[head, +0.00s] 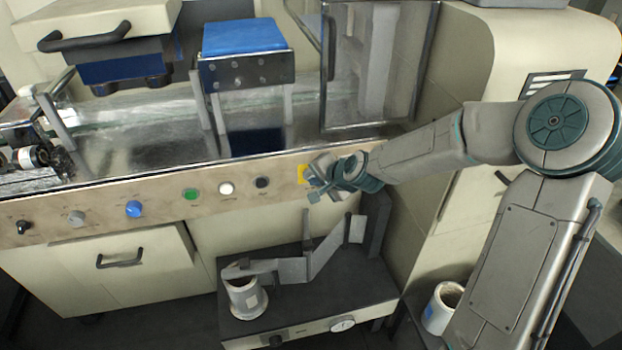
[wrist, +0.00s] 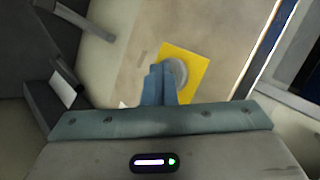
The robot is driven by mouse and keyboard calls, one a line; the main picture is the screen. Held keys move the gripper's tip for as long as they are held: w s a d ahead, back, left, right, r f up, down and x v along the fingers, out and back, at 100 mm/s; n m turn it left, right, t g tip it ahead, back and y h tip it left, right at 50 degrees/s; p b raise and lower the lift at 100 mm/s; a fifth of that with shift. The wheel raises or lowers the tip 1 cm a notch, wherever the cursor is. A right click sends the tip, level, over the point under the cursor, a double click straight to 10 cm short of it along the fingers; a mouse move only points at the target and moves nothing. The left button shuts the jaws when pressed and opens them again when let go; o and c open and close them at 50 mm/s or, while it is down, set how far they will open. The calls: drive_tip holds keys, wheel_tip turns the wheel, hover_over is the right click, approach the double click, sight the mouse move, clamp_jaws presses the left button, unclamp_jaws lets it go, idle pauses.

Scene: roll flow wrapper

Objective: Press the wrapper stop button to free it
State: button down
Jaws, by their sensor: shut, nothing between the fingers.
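The stop button (wrist: 179,71) shows in the wrist view as a pale grey round knob on a yellow square plate (wrist: 195,62). In the head view, only part of the yellow plate (head: 302,174) shows at the right end of the control panel; my gripper hides the button there. My gripper (head: 312,184) is shut and empty, directly in front of the plate. In the wrist view its closed blue-grey fingers (wrist: 158,82) overlap the left side of the button. I cannot tell whether they touch it.
The wrapper's panel carries a black button (head: 262,183), a white button (head: 226,188), a green button (head: 191,193) and a blue knob (head: 134,209). Below it, a dark shelf (head: 340,285) holds a pale cup (head: 245,298) and angled metal guides (head: 320,250). A clear guard door (head: 375,65) stands above.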

drive_tip(key=shift+w+r, duration=0.1)
drive_tip(key=shift+w, duration=0.2)
drive_tip(key=shift+s+d, duration=0.1)
drive_tip(key=shift+s, duration=0.15)
idle(0.4)
drive_tip(key=s+d+p, duration=0.1)
drive_tip(key=s+p, duration=0.1)
drive_tip(key=s, duration=0.4)
drive_tip(key=shift+d+p, duration=0.3)
